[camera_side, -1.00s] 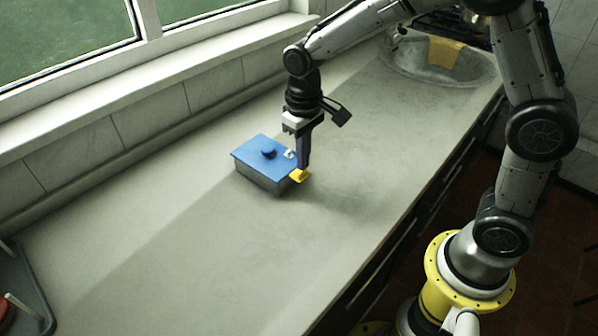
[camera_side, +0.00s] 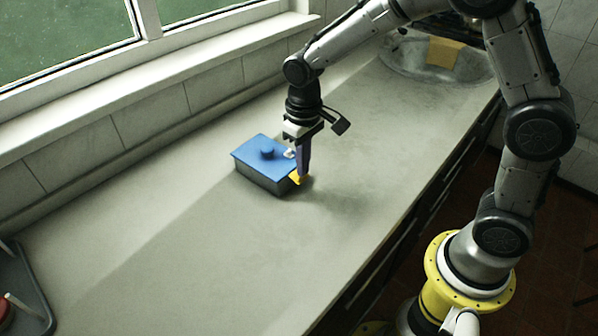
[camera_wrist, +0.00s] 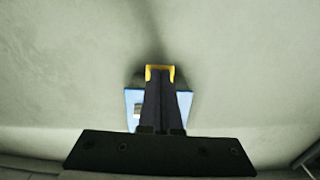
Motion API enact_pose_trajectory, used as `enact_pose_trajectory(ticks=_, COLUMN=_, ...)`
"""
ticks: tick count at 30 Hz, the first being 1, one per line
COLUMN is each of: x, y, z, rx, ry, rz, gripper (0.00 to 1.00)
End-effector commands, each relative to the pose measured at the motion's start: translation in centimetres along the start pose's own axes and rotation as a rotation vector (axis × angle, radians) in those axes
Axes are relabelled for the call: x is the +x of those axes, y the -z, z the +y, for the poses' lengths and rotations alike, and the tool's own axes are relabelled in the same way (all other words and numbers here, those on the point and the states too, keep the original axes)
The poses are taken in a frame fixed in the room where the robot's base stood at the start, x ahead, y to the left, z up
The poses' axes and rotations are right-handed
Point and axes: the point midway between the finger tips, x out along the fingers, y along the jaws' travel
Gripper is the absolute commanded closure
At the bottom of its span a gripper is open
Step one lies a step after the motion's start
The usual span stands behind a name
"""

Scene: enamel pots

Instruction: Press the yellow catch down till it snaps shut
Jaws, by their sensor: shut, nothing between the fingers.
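The yellow catch (camera_side: 294,176) is on the box's right end and now hangs steeply down, close to the end wall. My gripper (camera_side: 301,181) is shut and empty, with its fingertips at the catch, apparently touching it. In the wrist view the yellow catch (camera_wrist: 160,68) shows around the ends of the dark fingers (camera_wrist: 160,82), which hide its middle. The blue lid (camera_wrist: 185,99) shows on both sides of the fingers. I cannot tell whether the catch is snapped shut.
The counter (camera_side: 190,250) is clear around the box. A dark tray (camera_side: 20,290) is at the lower left. A sink (camera_side: 405,62) with a yellow cloth (camera_side: 443,52) over its edge is at the back right. The window wall runs along the left.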

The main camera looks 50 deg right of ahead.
Motion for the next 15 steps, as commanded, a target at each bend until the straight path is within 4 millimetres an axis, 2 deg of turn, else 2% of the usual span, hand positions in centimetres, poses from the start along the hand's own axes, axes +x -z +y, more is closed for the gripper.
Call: enact_pose_trajectory(ticks=15, x=0.98, y=0.0, z=0.0, rx=0.0, ry=0.0, rz=-0.001, gripper=1.0)
